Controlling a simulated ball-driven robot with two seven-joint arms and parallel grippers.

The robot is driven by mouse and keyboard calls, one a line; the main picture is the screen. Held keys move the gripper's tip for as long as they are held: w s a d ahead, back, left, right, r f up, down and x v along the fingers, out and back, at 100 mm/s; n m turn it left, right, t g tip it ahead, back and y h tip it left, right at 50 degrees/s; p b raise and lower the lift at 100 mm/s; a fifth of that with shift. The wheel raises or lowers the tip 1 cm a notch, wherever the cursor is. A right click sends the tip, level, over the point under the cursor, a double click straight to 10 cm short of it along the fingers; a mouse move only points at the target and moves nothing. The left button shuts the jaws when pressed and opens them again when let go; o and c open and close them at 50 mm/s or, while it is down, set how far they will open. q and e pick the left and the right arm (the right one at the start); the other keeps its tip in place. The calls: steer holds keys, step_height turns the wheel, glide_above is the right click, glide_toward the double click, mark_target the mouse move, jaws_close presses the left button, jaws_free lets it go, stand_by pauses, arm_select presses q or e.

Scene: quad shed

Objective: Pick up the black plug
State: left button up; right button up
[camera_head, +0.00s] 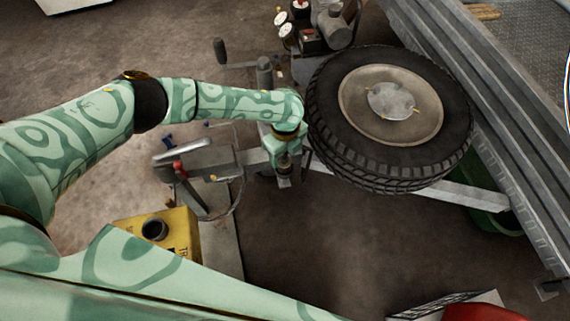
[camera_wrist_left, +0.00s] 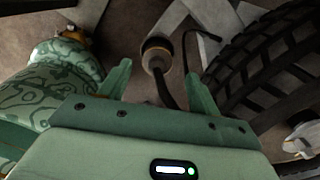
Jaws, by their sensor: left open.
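In the left wrist view a dark round plug (camera_wrist_left: 157,54) with a paler end face shows between the fingertips of my left gripper (camera_wrist_left: 158,72). A dark cable runs down from it between the fingers. The fingers are apart, and I cannot tell whether either one touches the plug. In the head view my left gripper (camera_head: 286,162) points down over the trailer's tongue, just left of the spare tyre. The plug is mostly hidden there by the gripper. My right gripper is not in view.
The spare tyre (camera_head: 335,155) stands close on the gripper's right, with the metal trailer (camera_head: 470,85) beyond it. A grey coupling with a red-tipped lever (camera_head: 178,168) lies to the left. A yellow box (camera_head: 180,232) sits nearer. Bare floor (camera_head: 310,240) is clear in front.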

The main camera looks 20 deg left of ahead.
mark_target(284, 157)
arm_select(q)
steer(key=f+b, duration=0.1)
steer(key=f, duration=0.1)
steer(key=f+b, duration=0.1)
steer(key=f, duration=0.1)
steer(key=shift+s+a+f, duration=0.2)
steer(key=shift+f, duration=0.3)
steer(key=shift+r, duration=0.2)
steer(key=c, duration=1.1)
steer(key=shift+r, duration=0.1)
